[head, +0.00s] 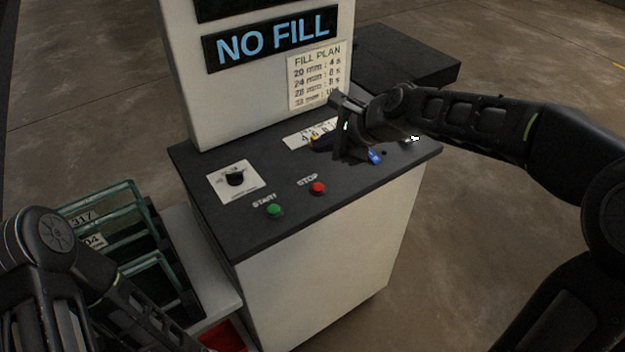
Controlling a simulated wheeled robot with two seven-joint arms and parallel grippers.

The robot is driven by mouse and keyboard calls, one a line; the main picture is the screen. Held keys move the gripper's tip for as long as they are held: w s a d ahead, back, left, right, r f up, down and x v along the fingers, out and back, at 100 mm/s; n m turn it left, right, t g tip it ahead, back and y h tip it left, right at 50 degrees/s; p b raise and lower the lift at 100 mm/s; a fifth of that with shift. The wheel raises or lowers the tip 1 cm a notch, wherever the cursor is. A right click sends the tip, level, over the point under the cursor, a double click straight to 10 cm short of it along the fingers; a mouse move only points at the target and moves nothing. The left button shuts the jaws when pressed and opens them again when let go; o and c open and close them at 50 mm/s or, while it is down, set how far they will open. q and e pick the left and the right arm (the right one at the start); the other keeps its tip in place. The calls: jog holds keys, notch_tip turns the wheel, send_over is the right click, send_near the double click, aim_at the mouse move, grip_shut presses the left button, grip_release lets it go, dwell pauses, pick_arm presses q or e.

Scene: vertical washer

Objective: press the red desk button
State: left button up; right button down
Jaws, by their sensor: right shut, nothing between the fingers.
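The red button (318,187) is a small round button labelled STOP on the dark sloping top of the white console. Nothing covers it. My right gripper (338,138) is shut and empty over the back right of the panel, behind and a little right of the red button and apart from it. It partly hides a white label there. My left arm (110,290) runs down from the left to the bottom edge, and its gripper is outside the picture.
A green START button (273,210) sits left of the red one. A black knob (235,178) is farther left. A small blue part (375,156) lies below my right gripper. A display reading NO FILL (272,40) stands behind. Glass-like panels (100,205) stand in a rack at left.

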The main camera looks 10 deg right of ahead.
jog(key=b, duration=0.7)
send_over(321, 188)
jog(key=shift+d+f, duration=0.1)
jog(key=shift+f, duration=3.45)
jog(key=shift+f+b, duration=0.5)
jog(key=shift+f, duration=0.45)
jog(key=shift+f, duration=0.15)
jog(key=shift+f, duration=0.3)
jog(key=shift+f+b, duration=0.55)
jog(key=shift+r+p, duration=1)
jog(key=shift+p, duration=0.05)
